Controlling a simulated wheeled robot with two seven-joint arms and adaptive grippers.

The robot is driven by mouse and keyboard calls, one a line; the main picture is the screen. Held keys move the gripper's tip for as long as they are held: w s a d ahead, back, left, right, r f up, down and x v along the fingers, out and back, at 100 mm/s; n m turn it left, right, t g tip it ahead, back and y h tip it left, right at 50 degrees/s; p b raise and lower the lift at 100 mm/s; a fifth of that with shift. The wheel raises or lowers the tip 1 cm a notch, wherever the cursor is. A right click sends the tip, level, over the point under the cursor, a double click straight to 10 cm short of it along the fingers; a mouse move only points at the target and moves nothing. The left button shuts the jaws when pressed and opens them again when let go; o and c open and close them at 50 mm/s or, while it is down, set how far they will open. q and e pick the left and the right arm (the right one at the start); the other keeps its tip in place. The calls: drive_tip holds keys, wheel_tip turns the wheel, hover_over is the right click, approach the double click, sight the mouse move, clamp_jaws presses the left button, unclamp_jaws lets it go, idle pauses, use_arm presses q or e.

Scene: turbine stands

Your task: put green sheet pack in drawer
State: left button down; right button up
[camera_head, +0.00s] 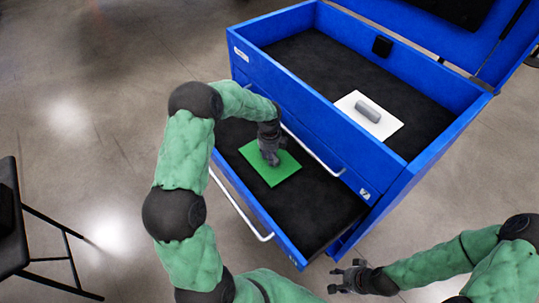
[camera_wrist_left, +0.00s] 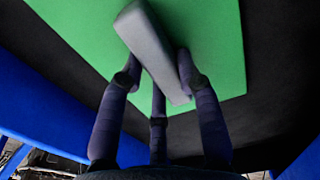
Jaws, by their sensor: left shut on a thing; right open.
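The green sheet pack (camera_head: 284,168) is a flat green sheet with a grey block-shaped handle (camera_wrist_left: 150,48). It lies inside the open drawer (camera_head: 318,215) of the blue cabinet, over the black drawer floor; I cannot tell whether it touches the floor. My left gripper (camera_head: 270,155) reaches down into the drawer and is shut on the grey handle. In the left wrist view its fingers (camera_wrist_left: 158,75) sit on both sides of the handle, and the green sheet (camera_wrist_left: 215,45) spreads beyond. My right gripper (camera_head: 350,278) is open and empty, outside the drawer at the lower right.
The blue cabinet (camera_head: 415,180) has an open top compartment holding a white sheet (camera_head: 392,123) with a grey handle. Its raised lid (camera_head: 480,50) is at the upper right. The drawer has a silver handle bar (camera_head: 240,212). A black chair (camera_head: 12,225) stands at the left. Clear floor lies between.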

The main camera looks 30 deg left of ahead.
use_arm(q)
drive_tip(key=shift+f, duration=0.35)
drive_tip(key=c, duration=0.6)
unclamp_jaws()
drive_tip(key=shift+c, duration=0.2)
drive_tip(key=shift+r, duration=0.15)
drive_tip(key=shift+r+p, duration=2.95)
drive_tip(key=shift+r, duration=0.5)
drive_tip(key=shift+f, duration=0.1)
